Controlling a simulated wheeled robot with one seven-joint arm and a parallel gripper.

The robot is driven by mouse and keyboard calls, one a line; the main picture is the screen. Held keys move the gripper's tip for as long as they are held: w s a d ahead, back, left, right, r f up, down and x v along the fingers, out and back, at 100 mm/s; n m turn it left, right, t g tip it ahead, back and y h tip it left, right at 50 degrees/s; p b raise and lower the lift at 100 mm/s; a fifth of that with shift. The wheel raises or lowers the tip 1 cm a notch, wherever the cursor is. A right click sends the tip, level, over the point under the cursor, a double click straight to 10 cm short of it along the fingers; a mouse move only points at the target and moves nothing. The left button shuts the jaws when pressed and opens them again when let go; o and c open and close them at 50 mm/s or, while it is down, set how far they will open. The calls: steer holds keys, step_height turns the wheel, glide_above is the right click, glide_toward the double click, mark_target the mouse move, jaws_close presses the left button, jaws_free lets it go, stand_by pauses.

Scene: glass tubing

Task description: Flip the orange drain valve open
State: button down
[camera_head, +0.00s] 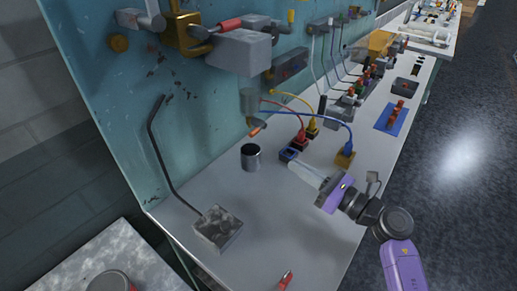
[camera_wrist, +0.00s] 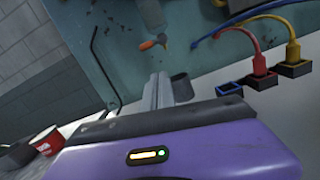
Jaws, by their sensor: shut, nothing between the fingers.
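The orange drain valve handle (camera_head: 256,130) sticks out at the bottom of a grey cylinder (camera_head: 249,102) mounted on the teal wall panel. In the wrist view the orange handle (camera_wrist: 147,45) shows below the cylinder (camera_wrist: 152,12), beyond my fingertips. A dark metal cup (camera_head: 251,158) stands on the bench below the valve, and it also shows in the wrist view (camera_wrist: 182,88). My gripper (camera_head: 293,167) is shut and empty, to the right of the cup and below the valve. Its fingers (camera_wrist: 158,80) point toward the panel, apart from the handle.
A grey block with a bent black rod (camera_head: 218,229) stands at the front left. Grey and brass fixtures (camera_head: 238,50) jut from the panel above. The bench front is mostly clear.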

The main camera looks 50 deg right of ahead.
steer(key=shift+a+f+n+g+y, duration=0.3)
steer(key=shift+a+f+n, duration=0.35)
steer(key=shift+n, duration=0.55)
steer(key=shift+w, duration=0.1)
steer(key=w+r+p, duration=0.4)
steer(key=w, duration=0.6)
steer(key=shift+w+a+r, duration=0.15)
steer(key=shift+w+r, duration=0.1)
steer(key=shift+w, duration=0.1)
